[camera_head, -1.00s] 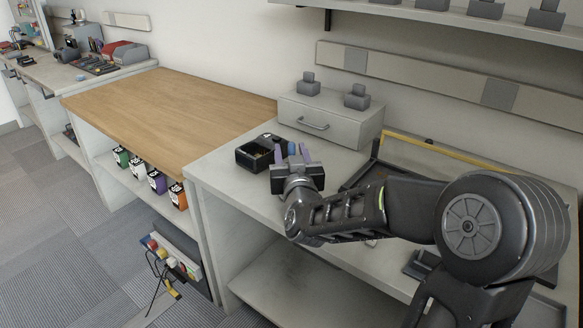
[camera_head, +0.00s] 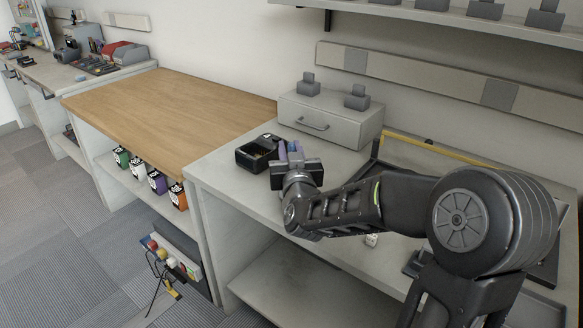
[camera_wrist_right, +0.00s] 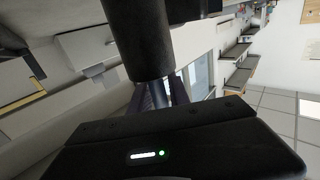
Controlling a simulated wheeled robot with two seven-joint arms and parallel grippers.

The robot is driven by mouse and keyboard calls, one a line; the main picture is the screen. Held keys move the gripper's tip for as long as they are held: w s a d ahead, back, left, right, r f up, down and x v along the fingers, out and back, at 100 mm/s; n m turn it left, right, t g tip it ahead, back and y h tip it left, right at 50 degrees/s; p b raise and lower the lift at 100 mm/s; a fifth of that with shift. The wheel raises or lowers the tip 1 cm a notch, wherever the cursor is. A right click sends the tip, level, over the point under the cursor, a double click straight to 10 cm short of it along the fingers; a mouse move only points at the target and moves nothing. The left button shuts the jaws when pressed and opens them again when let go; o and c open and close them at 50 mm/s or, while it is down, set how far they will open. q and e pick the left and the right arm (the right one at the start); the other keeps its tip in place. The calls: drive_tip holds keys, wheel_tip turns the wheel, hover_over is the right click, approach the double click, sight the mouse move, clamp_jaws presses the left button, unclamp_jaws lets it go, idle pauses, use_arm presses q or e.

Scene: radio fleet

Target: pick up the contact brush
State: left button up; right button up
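My right gripper (camera_head: 291,149) is low over the grey bench, just right of a small black open box. Its purple-blue fingers are drawn close together around a small blue piece, which I take to be the contact brush (camera_head: 292,146). Most of it is hidden by the fingers and the gripper body. In the right wrist view a thick dark cylinder (camera_wrist_right: 137,40) stands in front of the fingers (camera_wrist_right: 166,92); I cannot tell if it belongs to the brush. My left gripper is not in view.
The black box (camera_head: 241,158) stands close on the left. A grey drawer unit (camera_head: 345,128) is behind the gripper, and a yellow-edged frame (camera_head: 440,150) lies to the right. The wooden bench top (camera_head: 165,115) at left is clear.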

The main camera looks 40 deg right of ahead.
clamp_jaws()
idle(0.3)
wheel_tip(320, 180, up, 10)
drive_tip(key=p, duration=0.2)
idle(0.3)
idle(0.5)
